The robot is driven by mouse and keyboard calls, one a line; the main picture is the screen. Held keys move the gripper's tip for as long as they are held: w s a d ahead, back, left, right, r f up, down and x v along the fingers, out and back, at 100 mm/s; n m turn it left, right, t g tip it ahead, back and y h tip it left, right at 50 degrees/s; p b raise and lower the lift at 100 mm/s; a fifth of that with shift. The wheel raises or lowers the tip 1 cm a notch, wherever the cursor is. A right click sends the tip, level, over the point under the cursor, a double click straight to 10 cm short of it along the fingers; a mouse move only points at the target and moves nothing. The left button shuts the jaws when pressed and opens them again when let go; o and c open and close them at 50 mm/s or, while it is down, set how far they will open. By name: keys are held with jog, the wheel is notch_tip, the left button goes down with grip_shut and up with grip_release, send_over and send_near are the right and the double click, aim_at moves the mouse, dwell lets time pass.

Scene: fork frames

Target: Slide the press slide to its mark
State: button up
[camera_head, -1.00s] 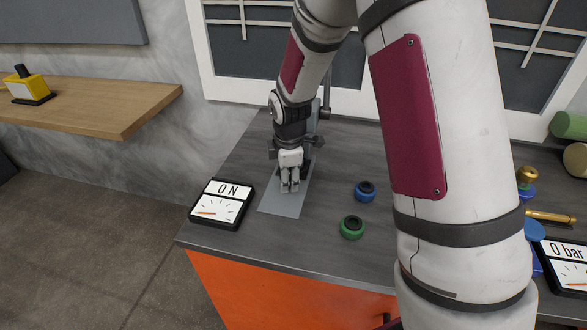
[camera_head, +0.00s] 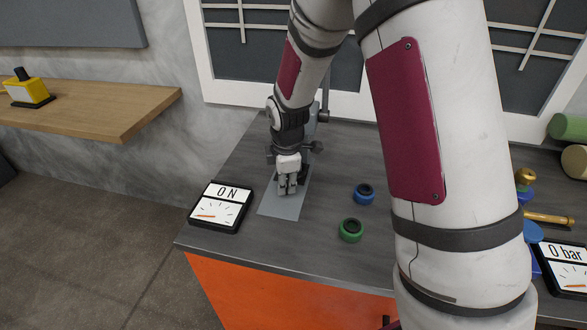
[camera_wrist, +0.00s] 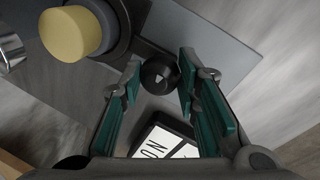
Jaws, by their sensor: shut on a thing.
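A small press (camera_head: 323,97) stands at the back of the workbench, mostly hidden behind my arm, with a flat grey plate (camera_head: 281,206) in front of it. My gripper (camera_head: 287,190) points down over this plate. In the wrist view my gripper (camera_wrist: 162,78) has its green-padded fingers closed around a round black knob (camera_wrist: 159,75), which I take to be the press slide's knob. A yellow cylinder in a dark collar (camera_wrist: 72,34) shows beside it, upper left. I cannot make out the slide's mark; the gripper and arm may hide it.
A display (camera_head: 221,206) reading "0 N" lies left of the plate. A blue ring (camera_head: 363,194) and a green ring (camera_head: 350,230) lie to the right. Another display (camera_head: 564,268) reads "0 bar" at far right. A wooden shelf (camera_head: 120,105) stands left, apart from the bench.

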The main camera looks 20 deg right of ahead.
jog(key=shift+s+a+p, duration=0.35)
jog(key=shift+s+a, duration=0.75)
jog(key=shift+s, duration=0.55)
jog(key=shift+s+a+p, duration=0.35)
jog(key=shift+s+a, duration=0.75)
jog(key=shift+s, duration=0.55)
jog(key=shift+s+a+p, duration=0.35)
jog(key=shift+s+a, duration=0.75)
jog(key=shift+s, duration=0.55)
jog(key=o, duration=1.3)
jog(key=shift+c, duration=0.2)
jog(key=s+d+r+m+p, duration=0.2)
jog(key=s+d+r+m, duration=0.3)
jog(key=r, duration=0.7)
jog(key=s+r+m+p, duration=0.1)
jog(key=s+r+m, duration=0.2)
jog(key=s+r, duration=0.7)
jog(key=s+d+r+m+t+p, duration=0.1)
jog(key=s+d+r+m+p, duration=0.1)
jog(key=s+r+m, duration=0.6)
jog(key=shift+s+d+r+t+p, duration=0.15)
jog(key=shift+s+r+t+p, duration=0.15)
jog(key=shift+s+r, duration=0.25)
